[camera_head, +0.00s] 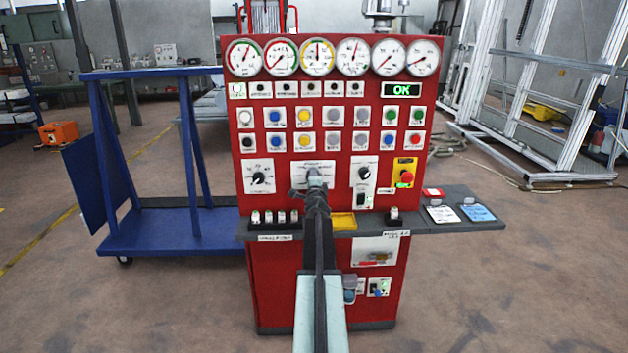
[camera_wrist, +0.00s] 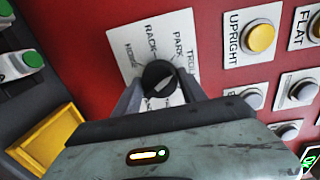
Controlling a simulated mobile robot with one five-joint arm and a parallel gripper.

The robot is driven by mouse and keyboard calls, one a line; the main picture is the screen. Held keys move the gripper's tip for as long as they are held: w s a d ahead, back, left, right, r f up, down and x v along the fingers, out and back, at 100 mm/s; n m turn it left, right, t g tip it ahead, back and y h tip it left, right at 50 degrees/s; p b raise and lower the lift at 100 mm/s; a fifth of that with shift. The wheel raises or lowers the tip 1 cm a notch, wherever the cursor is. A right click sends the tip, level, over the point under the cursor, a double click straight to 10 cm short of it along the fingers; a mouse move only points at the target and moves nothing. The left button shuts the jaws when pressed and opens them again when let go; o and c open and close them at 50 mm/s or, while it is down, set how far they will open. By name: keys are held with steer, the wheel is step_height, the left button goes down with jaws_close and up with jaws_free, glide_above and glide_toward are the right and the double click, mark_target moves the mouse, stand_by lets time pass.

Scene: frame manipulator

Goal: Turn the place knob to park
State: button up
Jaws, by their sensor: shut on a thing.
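The place knob (camera_wrist: 160,74) is a round black knob on a white label plate (camera_wrist: 138,44) in the wrist view. Labels around it read RACK, PARK and others partly hidden or cut short. A pale mark shows on the knob's lower face; I cannot tell which label it points to. My gripper (camera_wrist: 160,82) has one finger on each side of the knob and is shut on it. The gripper body hides the plate's lower part. In the head view my gripper (camera_head: 316,180) covers the knob, and the plate (camera_head: 313,166) shows around it.
The red panel (camera_head: 330,108) carries gauges, push buttons, a green OK display (camera_head: 402,90) and a red emergency button (camera_head: 406,177). Other knobs flank the plate, left (camera_head: 258,178) and right (camera_head: 364,172). A yellow tray (camera_head: 342,222) and grey shelf (camera_head: 425,228) jut out below.

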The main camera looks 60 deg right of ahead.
steer(key=shift+w+a+f+n, duration=0.1)
steer(key=shift+w+a+n, duration=0.1)
steer(key=shift+n, duration=0.9)
steer(key=o, duration=1.4)
steer(key=shift+c, duration=0.2)
steer(key=shift+d, duration=0.1)
steer(key=shift+s, duration=0.1)
steer(key=v, duration=0.7)
steer(key=shift+s+a, duration=0.2)
steer(key=shift+a, duration=0.2)
